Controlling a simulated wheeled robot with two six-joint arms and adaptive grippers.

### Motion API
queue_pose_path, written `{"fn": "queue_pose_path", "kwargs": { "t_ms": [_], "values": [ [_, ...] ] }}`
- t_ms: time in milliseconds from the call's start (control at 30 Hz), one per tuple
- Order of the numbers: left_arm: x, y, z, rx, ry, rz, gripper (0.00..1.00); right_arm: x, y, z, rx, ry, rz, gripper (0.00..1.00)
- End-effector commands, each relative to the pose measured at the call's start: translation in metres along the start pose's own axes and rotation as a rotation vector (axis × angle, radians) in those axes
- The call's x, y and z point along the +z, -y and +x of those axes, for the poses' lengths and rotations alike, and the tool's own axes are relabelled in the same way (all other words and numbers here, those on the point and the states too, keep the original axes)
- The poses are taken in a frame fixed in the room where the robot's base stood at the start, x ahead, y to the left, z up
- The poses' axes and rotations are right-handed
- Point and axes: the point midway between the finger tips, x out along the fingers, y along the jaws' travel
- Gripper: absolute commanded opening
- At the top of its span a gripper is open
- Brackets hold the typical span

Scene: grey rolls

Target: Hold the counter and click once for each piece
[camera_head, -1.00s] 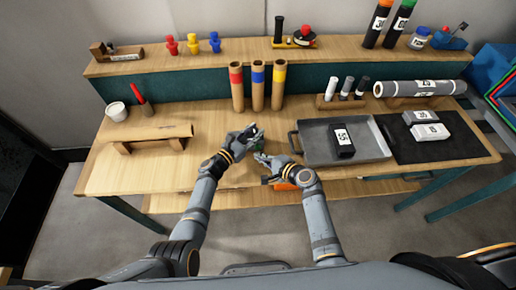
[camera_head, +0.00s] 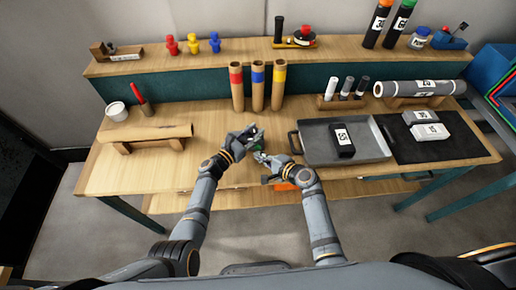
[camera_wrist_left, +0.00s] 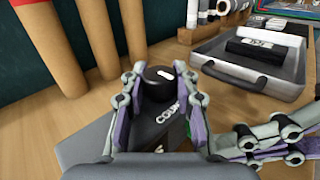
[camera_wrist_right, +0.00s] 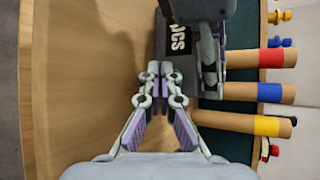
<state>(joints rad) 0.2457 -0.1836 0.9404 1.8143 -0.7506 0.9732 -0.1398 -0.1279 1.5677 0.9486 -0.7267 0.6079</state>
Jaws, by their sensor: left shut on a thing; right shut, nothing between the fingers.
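The counter is a dark block with white lettering and a round black top (camera_wrist_left: 160,75). It sits between the fingers of my left gripper (camera_wrist_left: 165,85), which is shut on it above the bench. In the head view my left gripper (camera_head: 252,134) partly hides it. My right gripper (camera_head: 262,157) is shut and empty, just below and beside the counter. In the right wrist view its closed fingertips (camera_wrist_right: 155,70) are close to the lettered face of the counter (camera_wrist_right: 180,40); I cannot tell if they touch. Red (camera_head: 172,45), yellow (camera_head: 193,44) and blue (camera_head: 215,42) pieces stand on the shelf.
Three cardboard tubes (camera_head: 257,90) with coloured bands stand behind the grippers. A grey tray (camera_head: 320,155) holding a black labelled block (camera_head: 343,142) is close on the right. A black mat (camera_head: 460,150) lies farther right. A wooden stand (camera_head: 150,135) is left; bench between is clear.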

Motion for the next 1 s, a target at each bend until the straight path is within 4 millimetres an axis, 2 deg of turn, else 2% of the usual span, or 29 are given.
{"fn": "queue_pose_path", "kwargs": {
  "t_ms": [1000],
  "values": [
    [-0.0007, 0.0001, -0.0003, 0.000, -0.002, 0.001, 0.00, -0.0067, 0.0069, 0.0088, -0.001, 0.000, -0.001, 0.00]
  ]
}}
